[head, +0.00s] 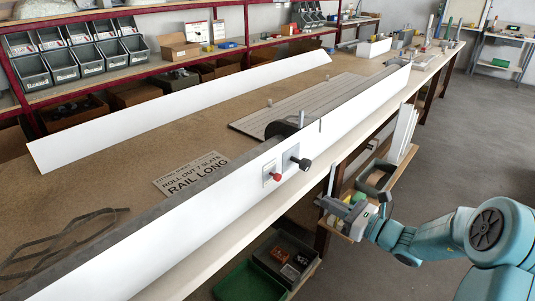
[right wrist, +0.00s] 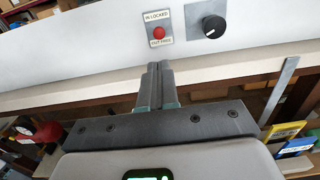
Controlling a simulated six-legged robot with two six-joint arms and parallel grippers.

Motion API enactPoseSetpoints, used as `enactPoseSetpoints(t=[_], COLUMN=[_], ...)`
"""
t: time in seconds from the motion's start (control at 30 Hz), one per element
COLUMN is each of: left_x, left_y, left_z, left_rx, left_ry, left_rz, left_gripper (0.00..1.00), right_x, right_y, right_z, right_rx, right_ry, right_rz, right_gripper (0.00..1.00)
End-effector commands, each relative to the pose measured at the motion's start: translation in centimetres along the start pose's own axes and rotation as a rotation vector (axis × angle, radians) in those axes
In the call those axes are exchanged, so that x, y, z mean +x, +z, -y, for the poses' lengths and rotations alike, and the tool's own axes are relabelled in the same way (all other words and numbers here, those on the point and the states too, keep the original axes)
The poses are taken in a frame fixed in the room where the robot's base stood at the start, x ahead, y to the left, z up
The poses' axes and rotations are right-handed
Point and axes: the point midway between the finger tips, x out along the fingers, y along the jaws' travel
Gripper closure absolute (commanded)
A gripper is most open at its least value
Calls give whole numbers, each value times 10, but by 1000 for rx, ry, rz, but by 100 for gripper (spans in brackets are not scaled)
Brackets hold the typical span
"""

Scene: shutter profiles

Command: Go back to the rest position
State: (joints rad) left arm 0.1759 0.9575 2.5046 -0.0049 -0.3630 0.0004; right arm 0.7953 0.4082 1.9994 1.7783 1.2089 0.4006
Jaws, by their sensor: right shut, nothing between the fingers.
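My right gripper (head: 325,202) is at the lower right of the head view, in front of the bench's front edge. In the right wrist view its two dark fingers (right wrist: 158,68) are together and empty. They point at the white rail (head: 225,215) and appear apart from it. On the rail's front face are a red button (head: 276,177) and a black knob (head: 303,163). In the right wrist view the red button (right wrist: 159,32) is just above the fingertips, and the black knob (right wrist: 213,26) is to their right. My left gripper is not in view.
A second long white profile (head: 180,115) and a printed "ROLL OUT 7 SLATS" sign (head: 190,172) lie on the bench (head: 120,165). A slatted panel (head: 300,105) lies farther back. Crates (head: 285,257) stand below the bench. The floor (head: 480,150) at right looks clear.

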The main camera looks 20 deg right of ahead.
Motion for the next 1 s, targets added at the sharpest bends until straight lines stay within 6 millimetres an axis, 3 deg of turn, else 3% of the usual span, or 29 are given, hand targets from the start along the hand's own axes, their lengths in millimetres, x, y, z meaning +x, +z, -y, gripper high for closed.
enactPoseSetpoints(t=[0.13, 0.23, 0.37, 0.47, 0.57, 0.7, 0.8, 0.9, 1.0], left_x=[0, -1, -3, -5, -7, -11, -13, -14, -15], left_y=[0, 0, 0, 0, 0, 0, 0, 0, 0], left_z=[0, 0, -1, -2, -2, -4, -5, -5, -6], left_rx=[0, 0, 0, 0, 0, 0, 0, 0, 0], left_ry=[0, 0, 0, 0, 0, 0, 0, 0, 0], left_rz=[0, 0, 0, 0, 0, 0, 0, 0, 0], left_gripper=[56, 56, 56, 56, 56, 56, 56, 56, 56], right_x=[1, 8, 15, 5, -24, -83, -103, -104, -99], right_y=[-3, -25, -88, -145, -199, -265, -290, -300, -303], right_z=[-4, -24, -88, -150, -211, -275, -297, -315, -331], right_rx=[0, -5, -55, -162, -345, -821, -1212, -1526, -1725], right_ry=[10, 72, 272, 497, 770, 1249, 1505, 1637, 1680], right_rz=[-11, -83, -291, -480, -645, -751, -653, -474, -313], right_gripper=[100, 100, 100, 100, 100, 100, 100, 100, 100])
